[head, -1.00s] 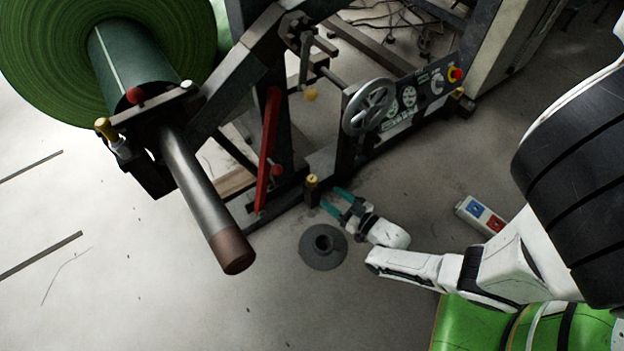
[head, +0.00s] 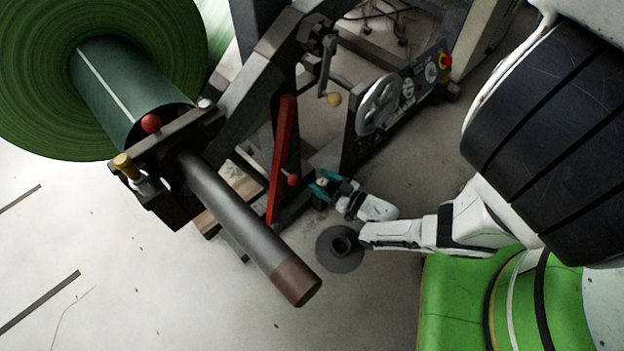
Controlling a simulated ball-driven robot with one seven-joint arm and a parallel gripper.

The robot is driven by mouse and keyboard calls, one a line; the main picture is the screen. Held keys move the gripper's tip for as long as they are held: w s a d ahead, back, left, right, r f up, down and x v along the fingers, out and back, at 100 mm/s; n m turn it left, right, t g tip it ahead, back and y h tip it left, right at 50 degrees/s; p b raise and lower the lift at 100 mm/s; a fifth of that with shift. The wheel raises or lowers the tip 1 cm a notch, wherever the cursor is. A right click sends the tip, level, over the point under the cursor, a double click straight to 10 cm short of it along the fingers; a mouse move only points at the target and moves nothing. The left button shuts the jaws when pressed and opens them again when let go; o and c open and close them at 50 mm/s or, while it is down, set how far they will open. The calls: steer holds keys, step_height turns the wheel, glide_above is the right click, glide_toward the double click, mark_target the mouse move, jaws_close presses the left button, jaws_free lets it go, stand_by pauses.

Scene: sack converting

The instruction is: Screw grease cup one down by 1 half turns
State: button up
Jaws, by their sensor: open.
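A small brass grease cup (head: 321,182) on a low dark block at the foot of the machine frame shows small between my gripper's fingers. My gripper (head: 319,184) has teal fingers and is open, one finger on each side of this cup. I cannot tell whether the fingers touch it. A second, yellow-topped cup (head: 124,164) stands on the bearing block by the roll shaft at the left, far from my gripper. No number on either cup is readable.
A steel shaft (head: 240,220) with a brown end juts toward me left of my gripper. A red lever (head: 281,160) stands close beside it. A handwheel (head: 377,104) and control panel (head: 425,72) are behind. A dark flanged piece (head: 340,250) lies on the floor below my arm.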

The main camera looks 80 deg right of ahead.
steer(key=shift+w, duration=0.15)
steer(key=c, duration=0.9)
steer(key=shift+m+h, duration=0.3)
steer(key=shift+h, duration=0.1)
